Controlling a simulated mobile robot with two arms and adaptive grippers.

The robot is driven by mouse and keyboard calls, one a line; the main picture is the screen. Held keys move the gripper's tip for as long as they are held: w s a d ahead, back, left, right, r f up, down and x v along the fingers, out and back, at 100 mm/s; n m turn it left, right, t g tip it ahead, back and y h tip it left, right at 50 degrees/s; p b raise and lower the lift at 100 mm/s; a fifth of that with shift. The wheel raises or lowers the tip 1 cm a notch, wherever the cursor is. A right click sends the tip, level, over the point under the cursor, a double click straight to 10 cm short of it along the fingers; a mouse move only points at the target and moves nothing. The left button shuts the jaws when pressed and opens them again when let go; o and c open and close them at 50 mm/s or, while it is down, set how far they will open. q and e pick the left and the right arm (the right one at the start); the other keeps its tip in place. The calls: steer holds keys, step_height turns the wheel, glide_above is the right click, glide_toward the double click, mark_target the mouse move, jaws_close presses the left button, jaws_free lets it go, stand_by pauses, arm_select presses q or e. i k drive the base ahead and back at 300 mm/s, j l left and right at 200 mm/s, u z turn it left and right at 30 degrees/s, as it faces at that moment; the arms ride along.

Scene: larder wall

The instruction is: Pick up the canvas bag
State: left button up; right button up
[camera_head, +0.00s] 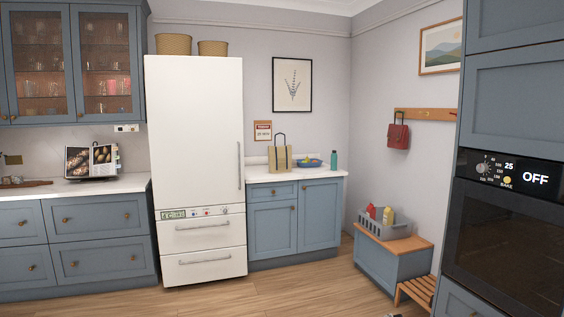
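A tan bag with darker side bands and a tall dark handle, which looks like the canvas bag (280,160), stands upright on the white counter (330,173) right of the fridge. Its handle loop rises above it against the wall. Neither of my grippers shows in the head view, and nothing is seen touching the bag.
A blue bowl (308,163) and teal bottle (333,160) stand right of the bag. The white fridge (197,130) rises on its left. A red bag (398,136) hangs on the right wall. A grey basket (384,229) sits on a bench. The middle floor is clear.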

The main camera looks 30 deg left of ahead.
mark_target(280, 157)
steer(key=i+u, duration=0.15)
steer(key=i, duration=0.5)
steer(key=i+l+u, duration=0.2)
steer(key=i, duration=0.45)
steer(key=i+l+u, duration=0.15)
steer(key=i, duration=0.45)
steer(key=i+j+u, duration=0.2)
steer(key=i+u, duration=0.25)
steer(key=i, duration=0.45)
steer(key=i+l+u, duration=0.1)
steer(key=i+u, duration=0.4)
steer(key=i, duration=0.4)
steer(key=i+z, duration=0.35)
steer(key=i, duration=0.5)
steer(key=i+j+z, duration=0.15)
steer(key=i+z, duration=0.2)
steer(key=i, duration=0.55)
